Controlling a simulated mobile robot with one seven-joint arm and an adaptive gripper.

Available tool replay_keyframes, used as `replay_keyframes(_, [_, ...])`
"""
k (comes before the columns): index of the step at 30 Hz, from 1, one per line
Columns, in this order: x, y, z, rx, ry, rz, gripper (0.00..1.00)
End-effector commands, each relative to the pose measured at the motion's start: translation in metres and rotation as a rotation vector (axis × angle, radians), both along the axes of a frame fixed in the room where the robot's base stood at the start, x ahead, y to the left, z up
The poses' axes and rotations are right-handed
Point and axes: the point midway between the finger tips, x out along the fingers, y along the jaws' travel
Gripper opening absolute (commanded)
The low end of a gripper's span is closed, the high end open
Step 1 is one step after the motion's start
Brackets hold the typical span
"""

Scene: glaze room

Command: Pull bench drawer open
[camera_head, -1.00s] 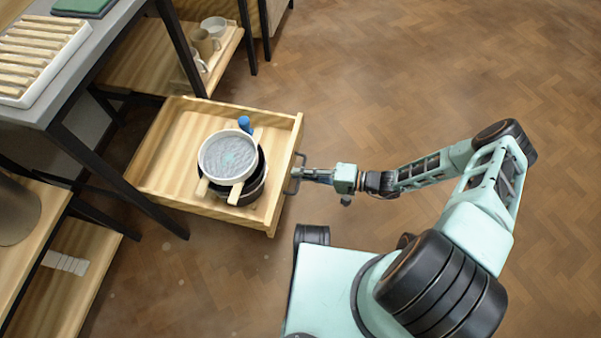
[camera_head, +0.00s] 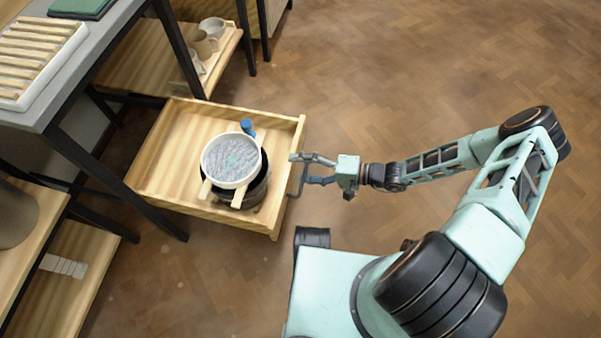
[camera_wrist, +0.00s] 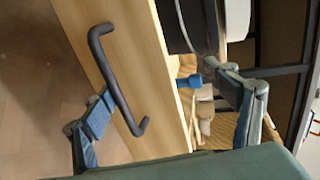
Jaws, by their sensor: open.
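The bench drawer (camera_head: 160,185) stands pulled out from under the grey-topped bench, its wooden front facing right. Its dark bar handle (camera_head: 301,178) is on that front, and the handle (camera_wrist: 115,85) shows whole in the wrist view. My gripper (camera_head: 305,170) is open at the handle. In the wrist view its blue-padded fingers (camera_wrist: 170,112) are spread wide, one beside the handle and the other out past the drawer front's top edge. Neither finger is closed on the handle. Whether a finger touches it I cannot tell.
A sieve (camera_head: 231,160) with wooden bars rests over a dark round container in the drawer, beside a blue-topped item (camera_head: 248,127). Mugs (camera_head: 203,44) stand on a shelf behind. A black bench leg (camera_head: 120,185) is left of the drawer. The floor (camera_head: 420,70) to the right is clear.

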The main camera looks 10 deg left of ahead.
Motion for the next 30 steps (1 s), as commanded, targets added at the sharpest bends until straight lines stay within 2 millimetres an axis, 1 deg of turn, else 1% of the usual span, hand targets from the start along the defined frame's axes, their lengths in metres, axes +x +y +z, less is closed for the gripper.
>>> replay_keyframes(1, [0.005, 0.003, 0.032, 0.049, -0.013, -0.002, 0.66])
replay_keyframes(3, [0.006, 0.003, 0.042, 0.049, -0.012, -0.004, 0.73])
replay_keyframes(6, [0.006, 0.003, 0.051, 0.050, -0.012, -0.006, 0.72])
replay_keyframes(7, [0.006, 0.003, 0.053, 0.049, -0.012, -0.006, 0.75])
replay_keyframes(8, [0.006, 0.003, 0.054, 0.049, -0.012, -0.006, 0.71])
replay_keyframes(12, [0.005, 0.003, 0.053, 0.044, -0.009, -0.004, 0.15])
replay_keyframes(26, [0.004, 0.002, 0.048, 0.036, -0.009, -0.001, 0.15])
replay_keyframes(29, [0.000, -0.006, 0.044, 0.000, -0.011, 0.029, 0.15])
replay_keyframes(30, [-0.004, -0.012, 0.041, -0.028, -0.009, 0.052, 0.15])
